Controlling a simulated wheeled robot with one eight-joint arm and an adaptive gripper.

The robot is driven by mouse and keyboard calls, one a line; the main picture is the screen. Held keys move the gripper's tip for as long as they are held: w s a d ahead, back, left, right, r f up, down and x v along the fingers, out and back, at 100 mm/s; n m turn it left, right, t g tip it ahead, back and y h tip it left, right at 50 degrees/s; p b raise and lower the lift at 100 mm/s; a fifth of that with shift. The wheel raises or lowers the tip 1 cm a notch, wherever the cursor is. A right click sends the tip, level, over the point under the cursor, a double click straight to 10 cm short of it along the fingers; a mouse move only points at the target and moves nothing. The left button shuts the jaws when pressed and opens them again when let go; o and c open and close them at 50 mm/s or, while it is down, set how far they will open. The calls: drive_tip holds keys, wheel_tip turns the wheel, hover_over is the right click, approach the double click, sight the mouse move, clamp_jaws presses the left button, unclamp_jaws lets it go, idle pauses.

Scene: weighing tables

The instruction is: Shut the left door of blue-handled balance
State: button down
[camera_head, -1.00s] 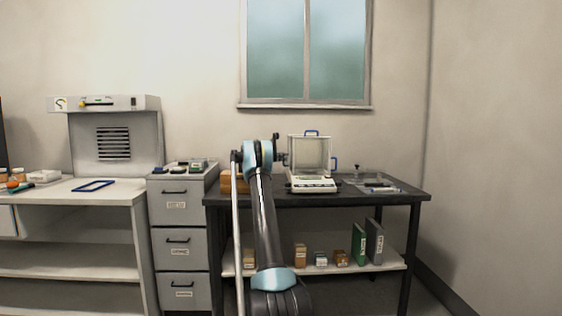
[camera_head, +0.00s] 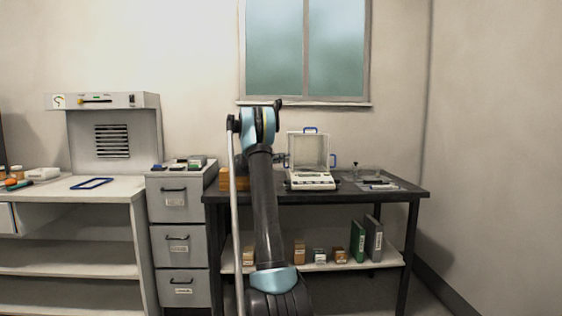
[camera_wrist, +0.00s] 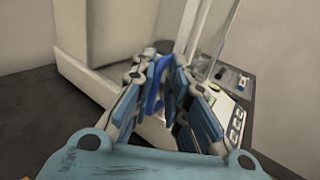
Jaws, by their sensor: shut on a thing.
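The blue-handled balance (camera_head: 312,181) stands on the dark table, with a clear draft shield, a blue handle on top and another on its right side. My gripper (camera_head: 284,160) is at the balance's left side, small and partly hidden by my arm in the head view. In the wrist view my gripper (camera_wrist: 163,75) is shut on the left door's blue handle (camera_wrist: 154,88), which shows between its fingers. The balance's pale base and keypad (camera_wrist: 236,122) show beyond and to the right. How far the left door stands open is hard to tell.
The dark table (camera_head: 350,196) has glassware and small tools (camera_head: 375,182) right of the balance. A wooden block (camera_head: 232,180) lies left, behind my arm. Grey drawers (camera_head: 180,205) stand left of the table. The wall and window are behind.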

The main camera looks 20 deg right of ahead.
drive_tip(key=shift+s+a, duration=0.1)
drive_tip(key=shift+s, duration=0.2)
drive_tip(key=c, duration=1.7)
unclamp_jaws()
drive_tip(key=v, duration=1.2)
